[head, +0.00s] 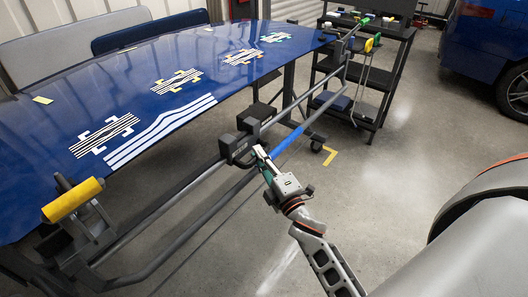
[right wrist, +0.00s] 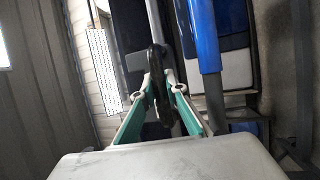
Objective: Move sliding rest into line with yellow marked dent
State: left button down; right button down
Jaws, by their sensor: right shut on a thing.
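The sliding rest is a black block (head: 240,143) on the grey rails in front of the blue panel (head: 70,85). My right gripper (head: 262,155) is shut on its dark handle, on the side away from the panel. In the right wrist view the green fingers (right wrist: 161,98) close around the dark curved handle (right wrist: 157,70). The dent with pale yellow corner marks (head: 177,80) lies on the panel, up and left of the rest. Other striped patches have white marks (head: 105,135), orange-yellow marks (head: 243,57) and greenish marks (head: 276,37). My left gripper is out of view.
A yellow roller (head: 72,200) stands at the near end of the rails. A blue sleeve (head: 287,144) covers part of the lower rail. A black tool cart (head: 375,75) stands at the far end, and a blue car (head: 490,50) at the right.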

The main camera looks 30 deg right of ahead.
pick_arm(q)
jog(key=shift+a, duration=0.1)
pick_arm(e)
jog(key=c, duration=2)
grip_release()
jog(key=s, duration=0.4)
jog(key=s+f, duration=0.1)
jog(key=s, duration=0.3)
jog(key=s+f, duration=0.1)
jog(key=s, duration=0.2)
jog(key=shift+s, duration=0.4)
